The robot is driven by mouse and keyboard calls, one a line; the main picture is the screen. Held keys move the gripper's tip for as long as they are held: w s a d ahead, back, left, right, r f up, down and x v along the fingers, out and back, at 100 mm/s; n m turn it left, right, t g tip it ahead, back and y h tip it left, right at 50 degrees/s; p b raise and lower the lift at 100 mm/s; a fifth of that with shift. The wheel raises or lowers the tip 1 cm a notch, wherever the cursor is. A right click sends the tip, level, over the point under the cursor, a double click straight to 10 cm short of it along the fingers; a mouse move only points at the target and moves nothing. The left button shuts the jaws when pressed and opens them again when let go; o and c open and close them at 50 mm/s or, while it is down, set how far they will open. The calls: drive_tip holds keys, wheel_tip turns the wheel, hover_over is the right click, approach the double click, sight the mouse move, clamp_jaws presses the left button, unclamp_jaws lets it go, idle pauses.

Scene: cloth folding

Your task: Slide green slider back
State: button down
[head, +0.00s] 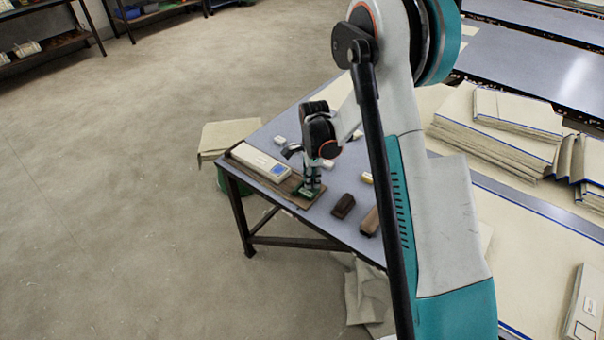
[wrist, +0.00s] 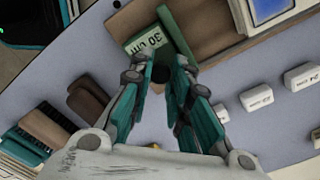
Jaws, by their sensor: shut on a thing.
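The green slider (head: 304,193) sits at the near right end of a brown wooden board (head: 246,161). In the wrist view the slider (wrist: 143,40) has a light label reading "30 cm" and a raised green bar. My gripper (head: 313,181) points down at the slider. In the wrist view the fingers of my gripper (wrist: 161,60) are shut on the slider's raised green part; the exact contact is partly hidden by the fingertips.
A long white box with a blue label (head: 260,160) lies on the board's other end. Dark brown blocks (head: 343,205) and small white labelled blocks (wrist: 257,97) lie on the grey table (head: 262,200). A brush (wrist: 45,127) lies at the wrist view's lower left. The board's end is near the table edge.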

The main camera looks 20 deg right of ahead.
drive_tip(key=c, duration=1.5)
unclamp_jaws()
drive_tip(key=shift+s+d, duration=0.2)
drive_tip(key=shift+s, duration=0.05)
drive_tip(key=shift+o, duration=0.2)
wheel_tip(320, 180, up, 12)
drive_tip(key=shift+w, duration=0.1)
